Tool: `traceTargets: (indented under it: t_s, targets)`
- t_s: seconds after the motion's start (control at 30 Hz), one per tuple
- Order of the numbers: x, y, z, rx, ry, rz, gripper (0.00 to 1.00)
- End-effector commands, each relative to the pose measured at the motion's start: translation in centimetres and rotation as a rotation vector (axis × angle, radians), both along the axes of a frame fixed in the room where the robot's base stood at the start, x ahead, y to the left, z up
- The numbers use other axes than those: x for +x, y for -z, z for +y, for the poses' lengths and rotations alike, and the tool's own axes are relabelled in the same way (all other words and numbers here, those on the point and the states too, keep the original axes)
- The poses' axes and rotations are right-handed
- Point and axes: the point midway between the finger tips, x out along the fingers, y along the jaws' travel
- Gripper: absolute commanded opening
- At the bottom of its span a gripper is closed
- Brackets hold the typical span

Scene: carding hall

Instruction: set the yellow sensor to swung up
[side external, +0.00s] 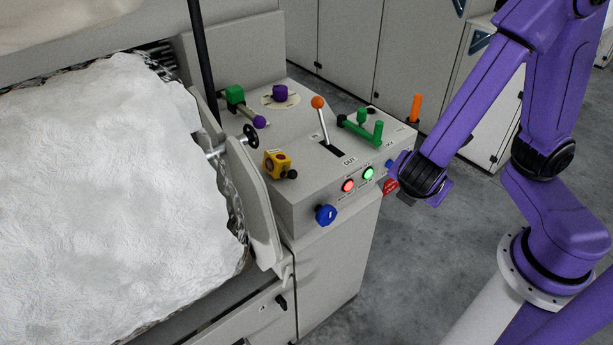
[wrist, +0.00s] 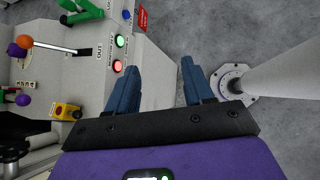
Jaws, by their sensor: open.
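The yellow sensor (side external: 276,163) is a small yellow block with a dark knob on its right, fixed at the front left edge of the grey control console (side external: 320,222). In the wrist view the yellow sensor (wrist: 66,111) is at the left, apart from my fingers. Whether it is swung up or down I cannot tell. My gripper (wrist: 155,75) is open, with two blue fingers spread and nothing between them. In the side view my gripper (side external: 405,195) is just off the console's right end, well to the right of the sensor, its fingers mostly hidden.
The console carries an orange-knobbed lever (side external: 319,115), green handles (side external: 362,127), a purple-knobbed lever (side external: 255,120), a blue knob (side external: 325,214), and red (side external: 348,186) and green (side external: 368,173) lights. A black handwheel (side external: 250,135) stands close behind the sensor.

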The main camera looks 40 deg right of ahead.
Motion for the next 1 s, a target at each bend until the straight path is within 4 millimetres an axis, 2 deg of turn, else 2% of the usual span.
traceTargets:
  t_s: [0.27, 0.5, 0.8, 1.0]
  targets:
    - [4.5, 2.6, 2.0, -0.439, -0.365, -0.012, 0.52]
    - [7.4, 5.3, 5.4, -0.789, -0.690, -0.017, 0.52]
    - [8.8, 10.0, 10.1, -1.158, -1.085, -0.015, 0.52]
    - [8.7, 12.0, 11.6, -1.273, -1.226, -0.014, 0.52]
